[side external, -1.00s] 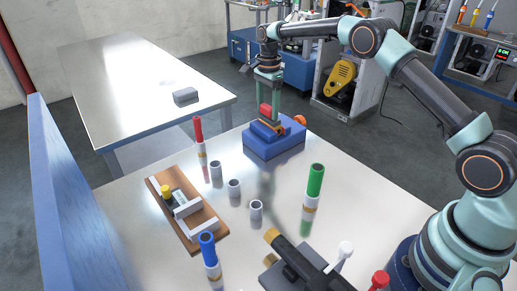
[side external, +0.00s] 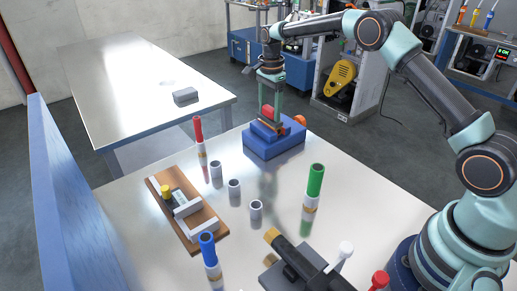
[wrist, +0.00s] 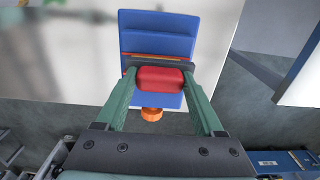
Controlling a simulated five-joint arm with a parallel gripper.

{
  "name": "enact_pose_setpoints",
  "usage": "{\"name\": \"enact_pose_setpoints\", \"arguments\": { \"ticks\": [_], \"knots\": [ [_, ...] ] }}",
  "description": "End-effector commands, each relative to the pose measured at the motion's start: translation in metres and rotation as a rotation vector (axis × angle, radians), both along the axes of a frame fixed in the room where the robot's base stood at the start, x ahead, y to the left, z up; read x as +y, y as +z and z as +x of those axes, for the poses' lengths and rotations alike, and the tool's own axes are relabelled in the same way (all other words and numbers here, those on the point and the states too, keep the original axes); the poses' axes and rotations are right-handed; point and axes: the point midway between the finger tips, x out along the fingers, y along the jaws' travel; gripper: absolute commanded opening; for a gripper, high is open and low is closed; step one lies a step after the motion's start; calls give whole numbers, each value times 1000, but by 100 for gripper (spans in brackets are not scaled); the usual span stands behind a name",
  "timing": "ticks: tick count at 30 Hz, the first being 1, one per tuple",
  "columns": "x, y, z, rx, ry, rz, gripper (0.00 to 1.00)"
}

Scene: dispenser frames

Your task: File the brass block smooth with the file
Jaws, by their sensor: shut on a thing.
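My gripper (wrist: 157,82) is shut on the red grip of the file (wrist: 160,77). In the wrist view a dark bar, apparently the file's body, lies along the far side of the red grip. The red grip also shows between my green fingers in the side view (side external: 268,112). The file is over a blue vise (side external: 272,146) with an orange knob (wrist: 152,114). A thin orange-brown strip, probably the brass block (wrist: 158,56), shows at the vise jaws. Most of it is hidden, and I cannot tell whether the file touches it.
A wooden tray (side external: 213,238) with pale pieces, several grey cylinders, and red, blue and green-topped posts stand in front of the vise. A black tool (side external: 300,258) lies at the front. A second table (side external: 130,75) holds a grey block (side external: 186,96). A blue wall (side external: 75,210) borders the left.

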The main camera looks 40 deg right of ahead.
Motion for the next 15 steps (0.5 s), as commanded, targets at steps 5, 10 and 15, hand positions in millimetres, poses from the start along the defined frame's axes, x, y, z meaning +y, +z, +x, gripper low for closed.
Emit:
{"name": "enact_pose_setpoints", "arguments": {
  "ticks": [5, 10, 15],
  "knots": [
    [0, -1, -8, 3, 0, 0, 25],
    [0, -1, -16, 4, 0, 0, 25],
    [0, 0, -31, 5, -1, 0, 25]
  ]
}}
